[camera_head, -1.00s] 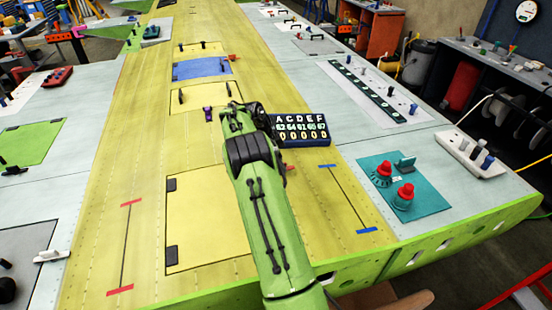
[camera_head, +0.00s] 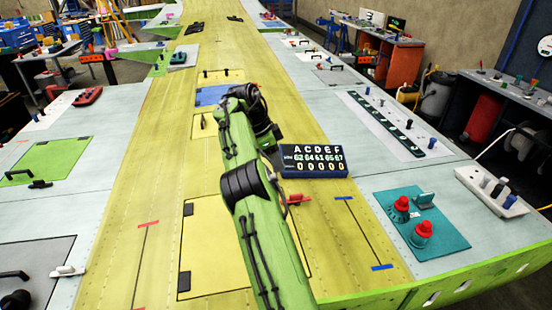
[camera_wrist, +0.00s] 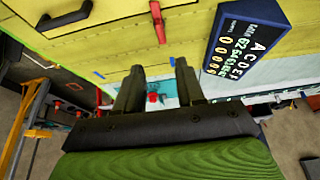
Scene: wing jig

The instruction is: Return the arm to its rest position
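My green arm (camera_head: 243,185) stretches from the bottom middle of the head view over the yellow wing panel (camera_head: 165,150). It bends at a dark joint, and its far end is beside the display board. In the wrist view my gripper (camera_wrist: 158,70) shows two dark fingers standing apart with nothing held between them. Its fingertips are hidden behind the arm in the head view. The dark blue display board (camera_head: 313,160), with letters and numbers, lies right of the arm and also shows upper right in the wrist view (camera_wrist: 245,38).
A teal plate (camera_head: 450,238) with red knobs (camera_head: 421,232) lies at the right, beside a white switch block (camera_head: 490,188). A red handle (camera_head: 298,199) is close to the arm's right side. A blue panel (camera_head: 208,95) lies beyond. Open wing surface extends left of the arm.

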